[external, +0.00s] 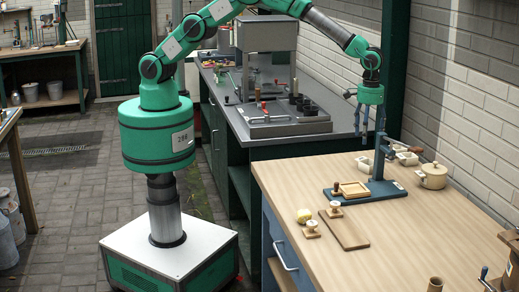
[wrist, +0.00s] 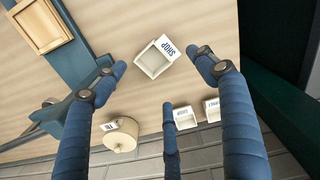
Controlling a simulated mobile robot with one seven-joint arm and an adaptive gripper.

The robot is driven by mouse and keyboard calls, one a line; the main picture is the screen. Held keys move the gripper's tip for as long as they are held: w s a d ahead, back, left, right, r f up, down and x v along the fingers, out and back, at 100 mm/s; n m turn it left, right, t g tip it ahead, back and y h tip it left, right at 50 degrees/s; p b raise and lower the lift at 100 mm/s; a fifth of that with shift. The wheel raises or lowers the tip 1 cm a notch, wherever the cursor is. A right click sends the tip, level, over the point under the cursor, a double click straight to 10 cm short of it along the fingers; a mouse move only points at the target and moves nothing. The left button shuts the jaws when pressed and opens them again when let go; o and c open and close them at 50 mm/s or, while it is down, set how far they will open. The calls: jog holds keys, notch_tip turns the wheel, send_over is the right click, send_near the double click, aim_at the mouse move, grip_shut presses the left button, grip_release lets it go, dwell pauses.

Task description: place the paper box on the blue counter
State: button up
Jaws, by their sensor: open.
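A small open white box with a "SHOP" label (wrist: 151,61) rests on the light wooden top (external: 425,232) of the blue-fronted counter (external: 284,243); I take it to be the paper box. It also shows in the external view (external: 364,164), near the counter's back edge. My gripper (external: 366,133) hangs above it, blue fingers pointing down. In the wrist view the gripper (wrist: 163,65) is open, with fingers spread left and right of the box and another below it. The fingers look apart from the box, and nothing is held.
Two similar white boxes (wrist: 185,116) (wrist: 212,109) and a round cream pot (external: 432,176) stand near the brick wall. A blue stand (external: 376,190) with a wooden tray (external: 352,189) is close to the left. The front right top is mostly clear.

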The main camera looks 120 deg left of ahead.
jog(key=shift+r, duration=0.9)
jog(key=s+d+r+m+t, duration=0.1)
jog(key=s+d+r+m, duration=0.3)
jog(key=s+r, duration=0.95)
jog(key=s+d+r+m+t, duration=0.2)
jog(key=s+d+r, duration=0.3)
jog(key=s+r, duration=0.8)
jog(key=s+d+r+m+t, duration=0.1)
jog(key=s+d+r+m, duration=0.1)
jog(key=s+r, duration=0.35)
jog(key=s+d+r+m, duration=0.1)
jog(key=s+d+r, duration=0.15)
jog(key=s, duration=0.65)
jog(key=s+d+f+m, duration=0.1)
jog(key=s+f+m, duration=0.1)
jog(key=s, duration=0.7)
jog(key=s+f+m+t, duration=0.1)
jog(key=s+m, duration=0.1)
jog(key=s, duration=0.7)
jog(key=shift+s+d+f+t, duration=0.15)
jog(key=shift+d+f+t, duration=0.15)
jog(key=shift+d+f, duration=0.1)
